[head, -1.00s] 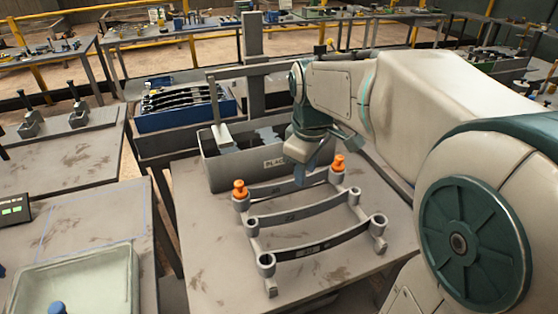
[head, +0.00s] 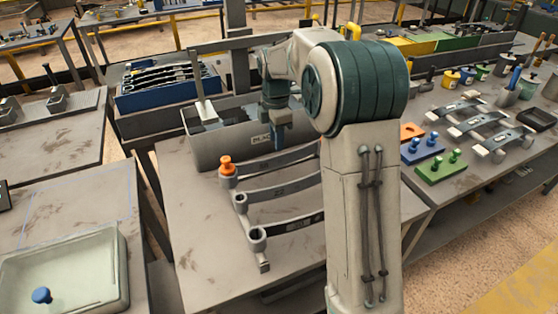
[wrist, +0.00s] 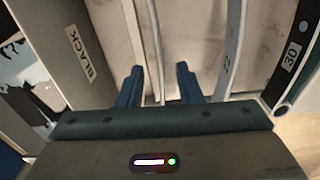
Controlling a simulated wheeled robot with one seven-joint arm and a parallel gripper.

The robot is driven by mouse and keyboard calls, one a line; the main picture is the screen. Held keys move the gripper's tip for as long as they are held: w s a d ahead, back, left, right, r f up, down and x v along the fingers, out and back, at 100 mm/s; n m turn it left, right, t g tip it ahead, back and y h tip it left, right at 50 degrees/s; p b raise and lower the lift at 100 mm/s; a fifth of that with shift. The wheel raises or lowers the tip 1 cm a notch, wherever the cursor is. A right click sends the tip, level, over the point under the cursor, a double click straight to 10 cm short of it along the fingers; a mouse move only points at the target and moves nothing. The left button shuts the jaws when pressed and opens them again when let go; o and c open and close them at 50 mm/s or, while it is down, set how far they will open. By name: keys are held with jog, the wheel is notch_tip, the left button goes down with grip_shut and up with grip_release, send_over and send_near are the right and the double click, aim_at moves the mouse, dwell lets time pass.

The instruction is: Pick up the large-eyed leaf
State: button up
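The middle leaf (head: 284,186) and the front leaf (head: 291,225) have bare round left eyes. The wrist view shows the middle leaf (wrist: 233,45) marked "22" and the front leaf (wrist: 288,67) marked "30". I cannot tell for sure which has the larger eyes. My gripper (head: 277,143) points down near the back leaf beside the bin. Its fingers (wrist: 160,84) are apart and grip nothing visible. My arm hides the right ends.
A grey bin (head: 207,150) labelled "BLACK" stands directly behind the rack. A blue crate (head: 167,97) of dark leaves is behind it. At right, a bench carries a green block (head: 440,170), a blue block (head: 421,149) and more leaves (head: 480,124). Bare table lies left of the rack.

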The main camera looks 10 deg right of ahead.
aim_at(278, 157)
jog(key=shift+w+d+f+p, duration=0.1)
jog(key=shift+d+f+p, duration=0.1)
jog(key=shift+f, duration=1.8)
jog(key=shift+d+f+p, duration=0.1)
jog(key=shift+f+p, duration=0.1)
jog(key=shift+f, duration=1.75)
